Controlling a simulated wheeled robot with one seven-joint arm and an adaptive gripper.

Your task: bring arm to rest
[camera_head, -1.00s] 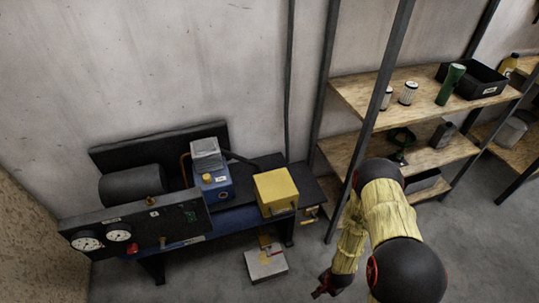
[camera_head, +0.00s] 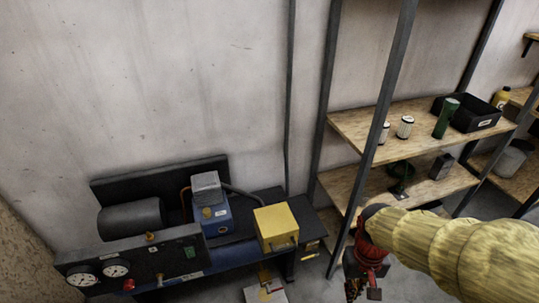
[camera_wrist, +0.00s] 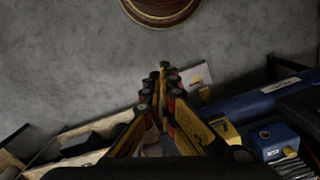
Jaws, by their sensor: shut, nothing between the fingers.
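My arm, in a yellow sleeve, reaches in from the lower right of the head view. My gripper (camera_head: 365,287) hangs at its end, pointing down in front of the shelf post. In the wrist view the fingers of my gripper (camera_wrist: 163,72) run together at the tips, with nothing between them. It is shut and empty.
A wooden shelf rack (camera_head: 420,118) stands close behind my arm, with a green cylinder (camera_head: 446,118) and a black bin (camera_head: 480,112). The bench at left carries a blue pump (camera_head: 211,213) and a yellow box (camera_head: 276,228). A pale box (camera_head: 264,293) lies on the floor.

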